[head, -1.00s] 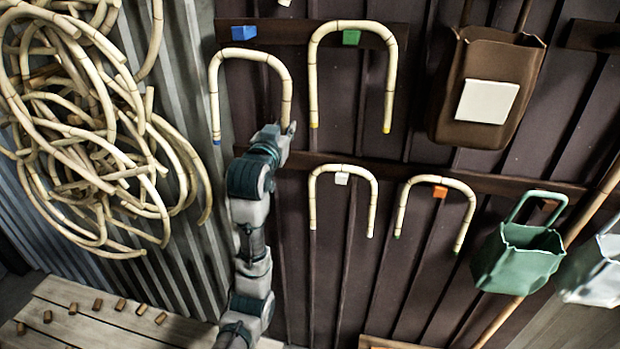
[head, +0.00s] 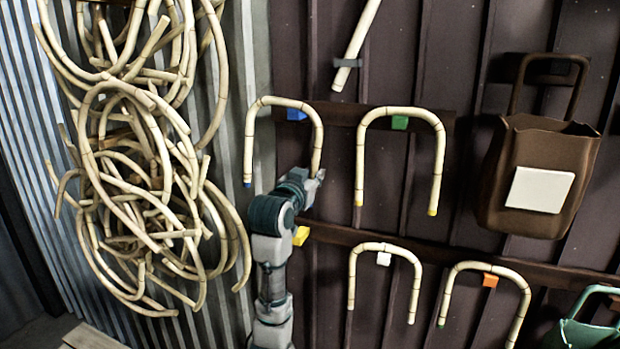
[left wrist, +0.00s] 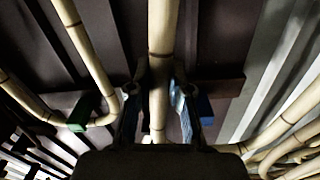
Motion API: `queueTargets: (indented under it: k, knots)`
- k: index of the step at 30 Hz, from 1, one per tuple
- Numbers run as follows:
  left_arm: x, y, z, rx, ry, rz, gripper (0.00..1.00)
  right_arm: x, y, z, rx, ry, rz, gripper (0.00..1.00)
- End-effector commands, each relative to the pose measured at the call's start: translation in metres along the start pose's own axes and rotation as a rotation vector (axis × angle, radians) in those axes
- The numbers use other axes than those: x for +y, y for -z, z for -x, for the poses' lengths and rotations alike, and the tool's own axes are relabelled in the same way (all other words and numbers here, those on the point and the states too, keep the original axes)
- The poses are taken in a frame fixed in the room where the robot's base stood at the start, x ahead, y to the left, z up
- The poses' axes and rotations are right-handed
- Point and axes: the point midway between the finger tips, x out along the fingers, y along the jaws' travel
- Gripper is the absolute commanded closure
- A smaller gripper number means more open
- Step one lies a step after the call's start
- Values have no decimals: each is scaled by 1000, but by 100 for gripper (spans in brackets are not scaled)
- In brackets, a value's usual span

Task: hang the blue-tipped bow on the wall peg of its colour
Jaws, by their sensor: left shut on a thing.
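The blue-tipped bow (head: 278,101) is a pale, jointed rattan arch, open side down, with a blue end on its left leg. My left gripper (head: 316,178) is shut on the lower right leg. The blue peg (head: 297,115) shows just under the top of the arch, between the legs; I cannot tell whether the bow rests on it. In the left wrist view, the bow's leg (left wrist: 160,60) runs between the fingers (left wrist: 156,98). The blue peg (left wrist: 204,107) is partly hidden behind one finger. My right gripper is not in view.
A yellow-tipped bow hangs by the green peg (head: 400,123). Other bows hang at the white peg (head: 383,259) and orange peg (head: 490,281). The yellow peg (head: 301,236) is bare beside my arm. A brown bag (head: 530,135) hangs right; tangled rattan (head: 150,190) hangs left.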

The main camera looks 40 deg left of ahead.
Motion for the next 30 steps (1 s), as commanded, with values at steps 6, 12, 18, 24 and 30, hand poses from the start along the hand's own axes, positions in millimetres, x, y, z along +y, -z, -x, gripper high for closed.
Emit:
queueTargets:
  k: [6, 12, 18, 24, 30]
  knots:
    - [0, -1, -17, -1, 0, 1, 100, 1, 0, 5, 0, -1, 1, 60]
    - [0, -2, -32, -1, 1, 1, 100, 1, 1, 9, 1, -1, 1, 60]
    - [0, -3, -48, -1, 1, 0, 100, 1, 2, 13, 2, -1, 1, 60]
    - [1, -7, -60, 0, 1, -1, 100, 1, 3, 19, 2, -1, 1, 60]
    - [1, -12, -66, 0, 1, 0, 100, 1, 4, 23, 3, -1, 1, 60]
